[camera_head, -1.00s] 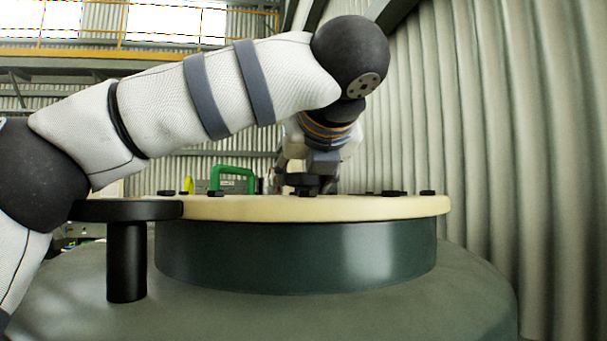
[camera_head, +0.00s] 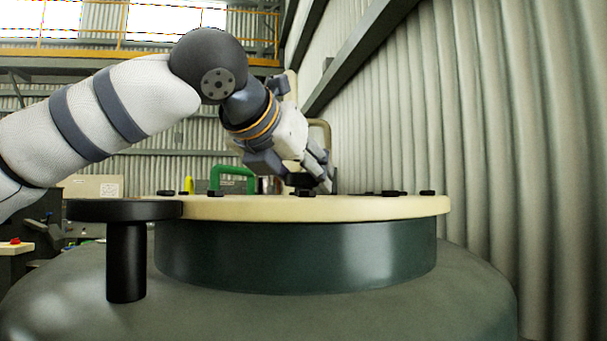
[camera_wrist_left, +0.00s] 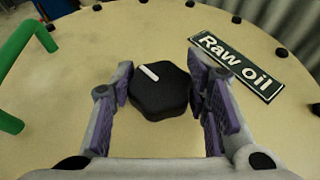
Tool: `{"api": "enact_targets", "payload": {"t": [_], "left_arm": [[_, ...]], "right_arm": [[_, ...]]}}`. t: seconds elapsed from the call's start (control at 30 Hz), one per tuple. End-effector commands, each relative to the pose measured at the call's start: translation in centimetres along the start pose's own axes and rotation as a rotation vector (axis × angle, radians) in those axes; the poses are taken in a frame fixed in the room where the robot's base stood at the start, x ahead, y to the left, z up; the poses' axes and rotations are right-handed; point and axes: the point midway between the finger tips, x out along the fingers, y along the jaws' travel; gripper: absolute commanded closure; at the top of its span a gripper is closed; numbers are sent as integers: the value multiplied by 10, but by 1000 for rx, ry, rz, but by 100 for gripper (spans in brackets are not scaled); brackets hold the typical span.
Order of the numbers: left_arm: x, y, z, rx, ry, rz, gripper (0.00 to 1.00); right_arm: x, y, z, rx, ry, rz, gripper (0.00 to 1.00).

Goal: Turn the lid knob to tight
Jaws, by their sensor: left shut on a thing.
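The lid knob (camera_wrist_left: 158,98) is black and lobed, with a white pointer line toward its upper left edge in the left wrist view. It also shows as a small dark shape on the lid in the head view (camera_head: 300,180). The cream lid (camera_head: 250,207) lies flat on a dark green tank neck. My left gripper (camera_wrist_left: 161,82) is shut on the knob, with a purple-padded finger on each side of it. In the head view my left gripper (camera_head: 318,173) comes down at a tilt from the upper left. No tight mark is readable.
A green handle (camera_head: 233,174) rises from the lid's left part. A "Raw oil" sign (camera_wrist_left: 237,55) lies right of the knob in the wrist view. Small black bolts ring the lid. A black post (camera_head: 126,260) with a flat top stands at its left. A corrugated wall (camera_head: 530,150) is at the right.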

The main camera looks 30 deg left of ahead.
Motion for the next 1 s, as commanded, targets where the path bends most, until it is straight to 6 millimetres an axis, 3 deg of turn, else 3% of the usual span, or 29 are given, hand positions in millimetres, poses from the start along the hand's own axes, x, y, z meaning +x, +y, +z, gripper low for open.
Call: {"api": "enact_targets", "payload": {"t": [0.4,0.9,0.93,1.0], "left_arm": [[0,1,0,61,2,-150,85],[0,0,0,70,1,-167,85],[0,0,0,70,1,-167,55],[0,0,0,70,1,-167,39]], "right_arm": [[0,0,0,0,0,0,100],[0,0,0,0,0,0,100],[0,0,0,0,0,0,100],[0,0,0,0,0,0,100]]}}
